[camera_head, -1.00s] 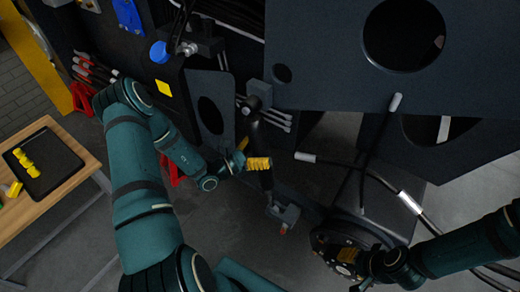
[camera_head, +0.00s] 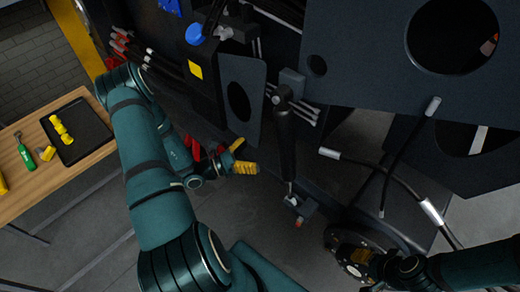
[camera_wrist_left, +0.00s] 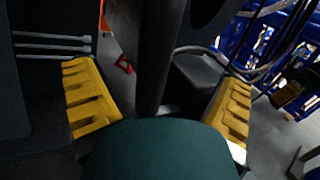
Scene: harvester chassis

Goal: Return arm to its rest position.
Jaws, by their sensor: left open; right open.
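My left arm (camera_head: 155,180) is teal and reaches in from the lower left toward the dark chassis. Its gripper (camera_head: 243,157) has yellow fingers that stand apart with nothing between them, left of an upright dark cylinder (camera_head: 287,145). In the left wrist view the left gripper (camera_wrist_left: 160,100) has its yellow fingers wide apart at both sides, and the dark cylinder (camera_wrist_left: 158,45) shows in the gap beyond. My right arm (camera_head: 470,266) comes in from the lower right. Its gripper (camera_head: 362,257) is at a round dark flange (camera_head: 345,240); its fingertips are hard to make out.
Chassis panels (camera_head: 350,60) with round holes fill the upper right. A black hose (camera_head: 390,178) with pale ends hangs there. A blue cap (camera_head: 195,34) and red-tipped rods (camera_head: 135,48) are at upper left. A wooden table (camera_head: 60,178) with a black tray (camera_head: 88,140) stands left. Grey floor lies below.

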